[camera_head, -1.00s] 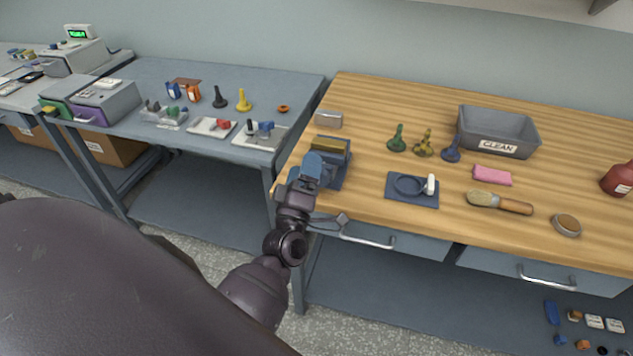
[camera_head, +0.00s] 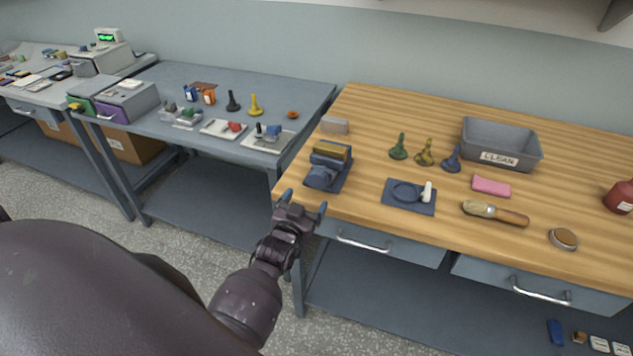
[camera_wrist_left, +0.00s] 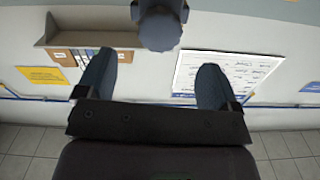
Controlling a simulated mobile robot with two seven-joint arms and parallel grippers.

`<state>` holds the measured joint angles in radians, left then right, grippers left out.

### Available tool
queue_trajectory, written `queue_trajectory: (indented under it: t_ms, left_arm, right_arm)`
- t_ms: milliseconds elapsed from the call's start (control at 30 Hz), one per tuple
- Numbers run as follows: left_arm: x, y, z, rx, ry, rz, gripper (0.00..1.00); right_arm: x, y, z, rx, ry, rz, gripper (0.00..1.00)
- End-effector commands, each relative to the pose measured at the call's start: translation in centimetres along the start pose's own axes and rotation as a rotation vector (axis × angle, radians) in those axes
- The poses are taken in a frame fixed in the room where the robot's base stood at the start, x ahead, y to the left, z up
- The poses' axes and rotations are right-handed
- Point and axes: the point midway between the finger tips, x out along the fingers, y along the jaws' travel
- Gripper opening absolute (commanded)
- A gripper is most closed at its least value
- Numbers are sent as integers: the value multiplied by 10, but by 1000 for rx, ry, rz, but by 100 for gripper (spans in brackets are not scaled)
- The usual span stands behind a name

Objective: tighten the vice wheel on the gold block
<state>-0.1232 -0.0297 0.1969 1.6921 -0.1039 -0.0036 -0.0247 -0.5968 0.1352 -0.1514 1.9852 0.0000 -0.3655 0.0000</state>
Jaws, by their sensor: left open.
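The blue-grey vice (camera_head: 343,182) stands near the left front corner of the wooden bench. The gold block (camera_head: 331,149) lies in its top, between the jaws. The vice wheel (camera_head: 320,178) is a blue knob on the side facing me. My left gripper (camera_head: 304,203) is open and empty, just in front of the wheel and apart from it, by the bench's front edge. In the left wrist view, the wheel (camera_wrist_left: 160,28) shows ahead of the two spread blue fingers, roughly centred between them. My right gripper is not in view.
A blue plate with a ring and white handle (camera_head: 409,196) lies right of the vice. A grey block (camera_head: 335,125) stands behind it. A brush (camera_head: 495,213), pink sponge (camera_head: 491,187) and CLEAN bin (camera_head: 500,145) are further right. A drawer handle (camera_head: 363,243) juts out below the bench edge.

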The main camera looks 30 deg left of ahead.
Motion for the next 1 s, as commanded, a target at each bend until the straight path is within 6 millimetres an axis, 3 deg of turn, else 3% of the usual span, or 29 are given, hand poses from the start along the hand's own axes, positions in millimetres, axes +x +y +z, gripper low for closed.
queue_trajectory:
  t_ms: [300, 500, 967, 1000]
  left_arm:
    - [52, 0, -1, -2, 3, 1, 86]
    - [73, 0, -1, -2, 2, 0, 86]
    - [82, 0, 0, -3, 1, 0, 86]
    - [82, 0, 0, -3, 1, 0, 82]
  right_arm:
    - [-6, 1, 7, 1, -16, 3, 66]
    - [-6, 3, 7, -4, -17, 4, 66]
    - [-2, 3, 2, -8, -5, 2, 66]
    - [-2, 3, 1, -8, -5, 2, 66]
